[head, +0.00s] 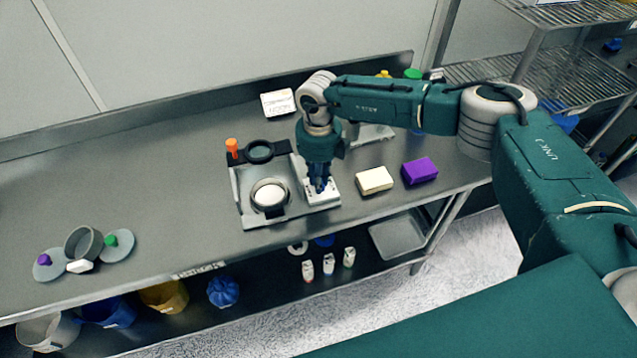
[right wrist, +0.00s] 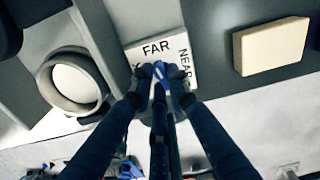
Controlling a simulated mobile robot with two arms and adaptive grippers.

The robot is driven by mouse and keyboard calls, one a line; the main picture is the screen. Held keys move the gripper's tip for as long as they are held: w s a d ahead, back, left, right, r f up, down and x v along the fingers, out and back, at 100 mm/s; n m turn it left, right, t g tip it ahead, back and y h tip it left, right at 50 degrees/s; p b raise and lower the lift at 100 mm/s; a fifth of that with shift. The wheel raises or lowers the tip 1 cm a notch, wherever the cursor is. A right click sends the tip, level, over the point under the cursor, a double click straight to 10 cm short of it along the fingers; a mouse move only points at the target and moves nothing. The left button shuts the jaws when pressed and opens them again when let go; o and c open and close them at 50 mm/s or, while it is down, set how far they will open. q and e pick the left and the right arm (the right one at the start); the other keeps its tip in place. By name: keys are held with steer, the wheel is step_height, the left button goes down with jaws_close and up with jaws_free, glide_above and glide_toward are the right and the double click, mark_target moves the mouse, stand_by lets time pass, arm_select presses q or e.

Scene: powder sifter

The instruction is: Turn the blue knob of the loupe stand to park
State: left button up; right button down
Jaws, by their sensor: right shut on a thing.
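The loupe stand (head: 241,201) stands on the steel bench, with a dark loupe ring (head: 260,152) at its back and a round cup with white content (head: 269,194) on its base. At its right is a white dial plate (head: 325,203), lettered FAR and NEAR in the right wrist view (right wrist: 150,47); a third word is mostly hidden. My right gripper (head: 319,187) points down over the plate, its fingers shut on the blue knob (right wrist: 160,68). The fingers cover most of the knob, so its pointing direction is unclear. My left gripper is out of view.
A cream block (head: 374,181) and a purple block (head: 420,171) lie right of the plate. An orange knob (head: 232,147) rises at the stand's back left. A grey sifter (head: 83,243) stands far left. The bench between is clear.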

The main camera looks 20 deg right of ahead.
steer(key=n+b, duration=1.1)
steer(key=shift+s+d+f, duration=0.1)
steer(key=shift+d+f, duration=0.05)
steer(key=n+b, duration=0.2)
steer(key=n, duration=0.1)
steer(key=shift+b, duration=0.3)
steer(key=shift+r+n+b, duration=0.2)
steer(key=shift+n+b, duration=0.3)
steer(key=shift+n, duration=0.3)
steer(key=shift+d, duration=0.1)
steer(key=c, duration=1.7)
jaws_free()
steer(key=shift+o, duration=0.2)
steer(key=shift+r, duration=0.1)
step_height(320, 180, up, 12)
steer(key=shift+s, duration=0.1)
